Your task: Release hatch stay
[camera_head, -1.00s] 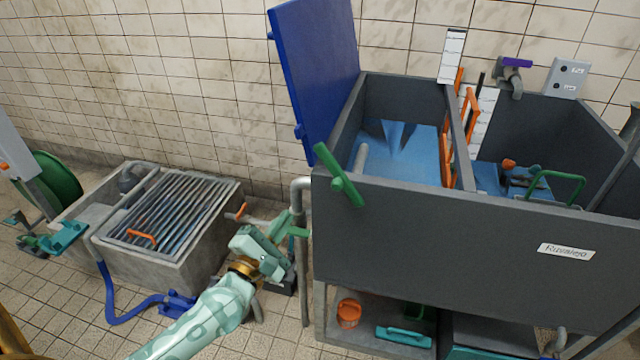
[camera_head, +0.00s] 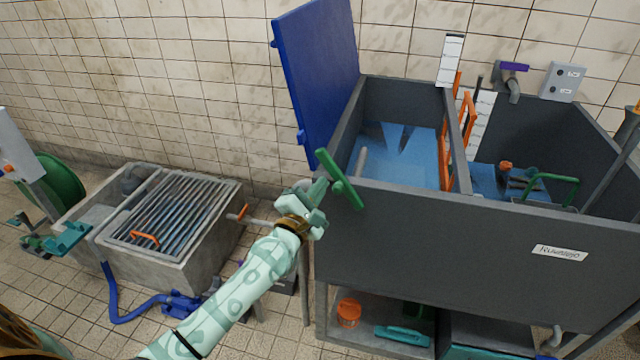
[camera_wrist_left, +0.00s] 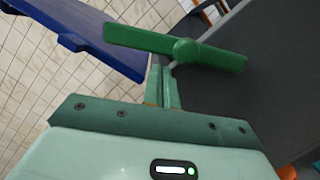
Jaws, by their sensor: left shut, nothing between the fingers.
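A green handle (camera_head: 340,180) with a round hub sits at the near left corner of the grey tank; it also spans the top of the left wrist view (camera_wrist_left: 185,49). The blue hatch panel (camera_head: 318,75) stands raised at the tank's left side, with its edge in the left wrist view (camera_wrist_left: 80,38). My left gripper (camera_head: 322,188) is shut and empty, its fingertips (camera_wrist_left: 164,72) just below the hub of the green handle. I cannot tell whether they touch it. My right gripper is not in view.
The grey tank (camera_head: 440,235) with blue inside blocks the right side. A concrete basin with a metal grate (camera_head: 170,215) stands at left. A blue hose (camera_head: 130,310) lies on the tiled floor. A grey pipe (camera_head: 303,280) rises beside the tank.

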